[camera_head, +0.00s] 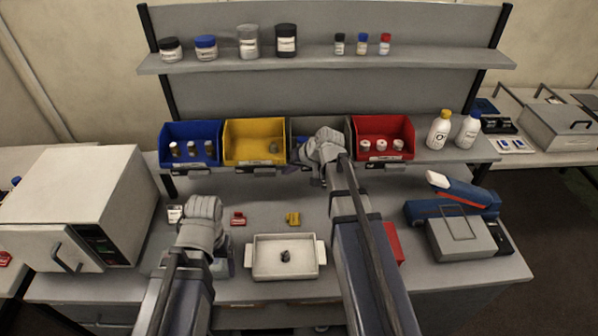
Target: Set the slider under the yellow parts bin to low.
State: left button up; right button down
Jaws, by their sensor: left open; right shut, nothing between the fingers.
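The yellow parts bin (254,141) stands on the raised shelf, second from the left, with a small greenish-grey item inside. A dark strip with a pale label (264,161) runs along the shelf edge under it; the slider and its setting are too small to read. My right gripper (296,166) is shut and empty, at the shelf edge in front of the grey bin, just right of the yellow bin. Its wrist partly covers it. My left gripper (205,208) is open, low over the bench at the left; its fingers are mostly hidden by its wrist.
A blue bin (189,142) stands left, a grey bin (304,127) and red bin (383,136) right. White bottles (439,130) stand at the shelf's right end. A white tray (259,259) holding a dark item lies between my arms. A white oven-like box (85,198) stands left.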

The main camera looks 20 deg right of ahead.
aim_at(262, 172)
jog(key=shift+w+a, duration=0.2)
jog(key=shift+a, duration=0.5)
jog(key=a, duration=0.2)
jog(key=w+a, duration=0.1)
jog(key=a, duration=0.2)
jog(key=shift+w+a, duration=0.3)
jog(key=shift+a, duration=0.3)
